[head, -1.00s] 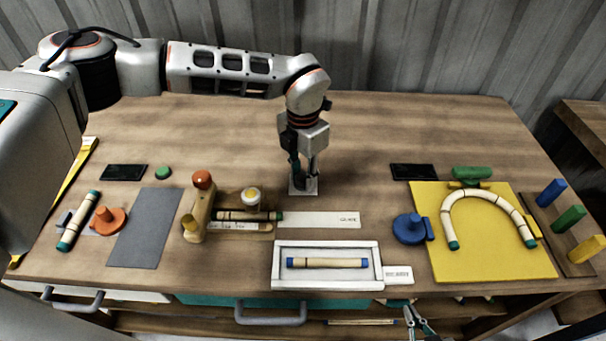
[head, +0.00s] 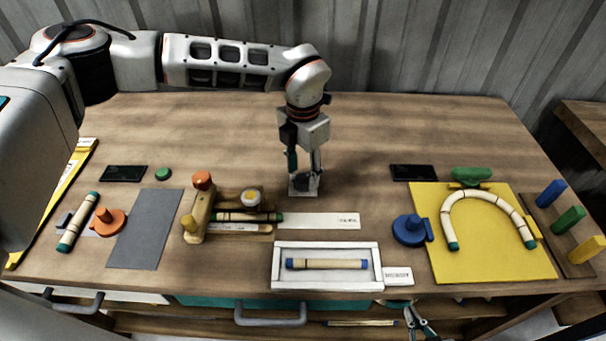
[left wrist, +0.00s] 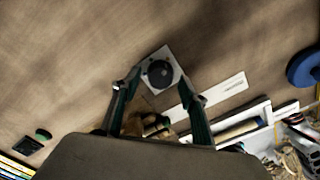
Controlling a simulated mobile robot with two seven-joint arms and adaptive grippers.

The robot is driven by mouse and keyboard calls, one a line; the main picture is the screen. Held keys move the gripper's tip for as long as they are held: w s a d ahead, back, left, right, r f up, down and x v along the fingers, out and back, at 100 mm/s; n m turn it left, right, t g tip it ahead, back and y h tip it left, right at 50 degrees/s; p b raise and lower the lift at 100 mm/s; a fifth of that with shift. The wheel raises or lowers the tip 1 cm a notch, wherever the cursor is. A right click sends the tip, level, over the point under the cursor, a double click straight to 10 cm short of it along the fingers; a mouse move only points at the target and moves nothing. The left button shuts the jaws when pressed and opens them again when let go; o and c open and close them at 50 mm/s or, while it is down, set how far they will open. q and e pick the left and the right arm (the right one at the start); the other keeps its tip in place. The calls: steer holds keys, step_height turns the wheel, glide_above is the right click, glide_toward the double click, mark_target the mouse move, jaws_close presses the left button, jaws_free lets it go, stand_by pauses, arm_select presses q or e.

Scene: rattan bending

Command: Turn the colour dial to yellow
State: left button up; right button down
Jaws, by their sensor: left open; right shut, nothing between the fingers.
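The colour dial is a dark round knob (head: 303,184) on a small pale square plate near the middle of the table. In the left wrist view the dark knob (left wrist: 160,73) sits on its tilted-looking plate. My left gripper (head: 304,173) points down over the dial, open, with its fingers on either side of the knob. In the left wrist view its fingertips (left wrist: 160,83) show apart, and I cannot tell if they touch the knob. Which colour the dial shows is not legible. My right gripper (head: 416,314) is shut and empty, low at the table's front edge.
A wooden jig (head: 197,222) with an orange knob stands left of the dial. A white tray (head: 277,266) holding a blue-ended rod lies in front. A yellow board (head: 480,262) with a bent piece and a blue knob (head: 408,230) are right. The table behind is clear.

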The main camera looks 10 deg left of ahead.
mark_target(303, 178)
arm_select(q)
step_height(303, 178, up, 10)
steer(key=shift+r, duration=0.15)
steer(key=shift+s, duration=0.1)
stand_by(0.6)
